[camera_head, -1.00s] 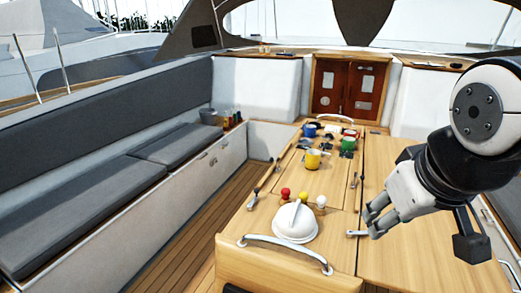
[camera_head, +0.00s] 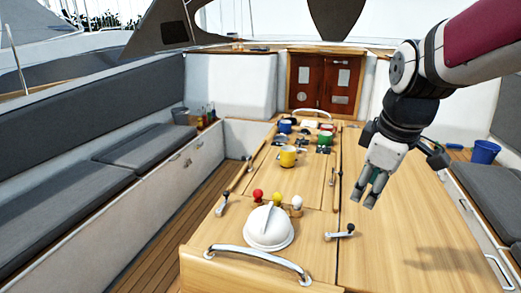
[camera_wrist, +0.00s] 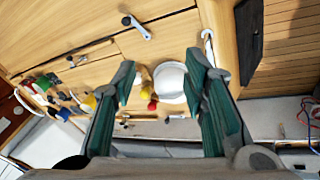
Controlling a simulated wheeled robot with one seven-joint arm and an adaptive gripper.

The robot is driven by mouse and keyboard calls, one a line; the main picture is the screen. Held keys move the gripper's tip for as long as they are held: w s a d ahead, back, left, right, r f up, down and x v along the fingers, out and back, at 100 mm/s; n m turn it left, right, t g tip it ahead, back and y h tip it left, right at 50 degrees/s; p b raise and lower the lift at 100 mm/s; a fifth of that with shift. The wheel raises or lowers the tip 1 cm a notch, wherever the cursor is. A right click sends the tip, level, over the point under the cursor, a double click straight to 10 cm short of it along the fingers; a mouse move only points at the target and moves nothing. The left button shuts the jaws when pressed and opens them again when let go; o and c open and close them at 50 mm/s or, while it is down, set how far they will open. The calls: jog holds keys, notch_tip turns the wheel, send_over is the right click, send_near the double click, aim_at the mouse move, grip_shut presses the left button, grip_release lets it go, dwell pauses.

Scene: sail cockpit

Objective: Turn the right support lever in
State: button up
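The right support lever (camera_head: 341,231) is a small silver arm with a dark knob on the front right part of the wooden table (camera_head: 420,240). It lies roughly sideways across the table top. In the wrist view the lever (camera_wrist: 137,27) shows near the top, left of centre, beyond the fingers. My gripper (camera_head: 364,196) is above the table, up and to the right of the lever, apart from it. In the wrist view its green-padded fingers (camera_wrist: 163,75) are spread with nothing held between them.
A similar left lever (camera_head: 222,204) stands at the table's left edge. A white dome (camera_head: 269,229), coloured knobs (camera_head: 277,201) and a curved metal handrail (camera_head: 258,259) are left of the lever. Mugs (camera_head: 288,156) stand farther back. The right table top is clear.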

aim_at(352, 225)
jog(key=w+d+f+n+g+b, duration=0.1)
jog(key=w+d+f+n+b, duration=0.1)
jog(key=w+d+f+n, duration=0.3)
jog(key=w+d+f+n+b, duration=0.1)
jog(key=w+d+f+n, duration=0.15)
jog(key=w+f, duration=0.5)
jog(key=shift+m, duration=0.45)
jog(key=p+x, duration=0.1)
jog(key=x, duration=1.2)
jog(key=shift+s+a+f, duration=0.1)
jog(key=shift+f, duration=0.1)
jog(key=shift+c, duration=0.4)
grip_shut()
